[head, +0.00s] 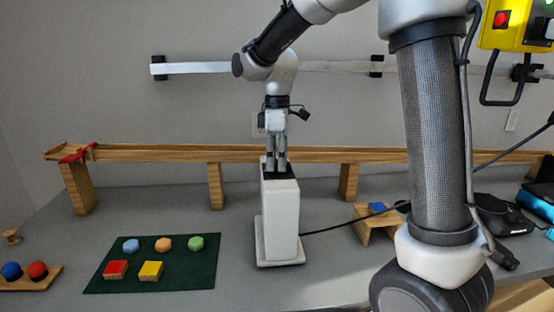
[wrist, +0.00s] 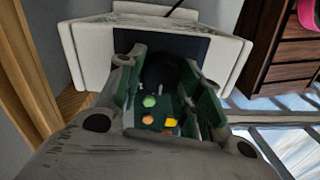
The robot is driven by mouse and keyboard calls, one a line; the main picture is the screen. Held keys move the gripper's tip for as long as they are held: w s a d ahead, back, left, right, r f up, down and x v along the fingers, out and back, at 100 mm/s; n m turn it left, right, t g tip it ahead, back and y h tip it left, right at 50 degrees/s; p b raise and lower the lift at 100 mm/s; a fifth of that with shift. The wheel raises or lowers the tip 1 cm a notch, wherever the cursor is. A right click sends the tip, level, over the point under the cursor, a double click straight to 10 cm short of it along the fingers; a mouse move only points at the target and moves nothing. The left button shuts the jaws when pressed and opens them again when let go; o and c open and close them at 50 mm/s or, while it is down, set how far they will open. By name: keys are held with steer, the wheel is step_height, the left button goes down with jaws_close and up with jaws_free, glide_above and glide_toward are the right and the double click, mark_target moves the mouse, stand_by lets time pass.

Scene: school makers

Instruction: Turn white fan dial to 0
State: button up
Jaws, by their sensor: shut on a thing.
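The white fan (head: 282,218) is a tall white box on a flat base, standing on the grey table, with a dark top panel. My gripper (head: 276,167) points straight down onto that top. In the wrist view the white housing (wrist: 88,48) frames a dark panel. A dark round dial (wrist: 160,70) lies between the two fingers of my gripper (wrist: 165,85), which are shut on it. Its pointer and any numbers cannot be made out, so its setting cannot be told.
A wooden rail (head: 130,153) on posts runs behind the fan. A green mat (head: 190,275) with several coloured blocks lies to the left. A black cable (head: 340,226) runs right from the fan past a small wooden stand (head: 368,222). The table in front is clear.

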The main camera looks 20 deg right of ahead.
stand_by(0.3)
steer(key=o, duration=1)
steer(key=shift+o, duration=0.2)
steer(key=shift+r, duration=0.15)
step_height(320, 180, up, 12)
steer(key=shift+w+d, duration=0.15)
steer(key=shift+w, duration=0.25)
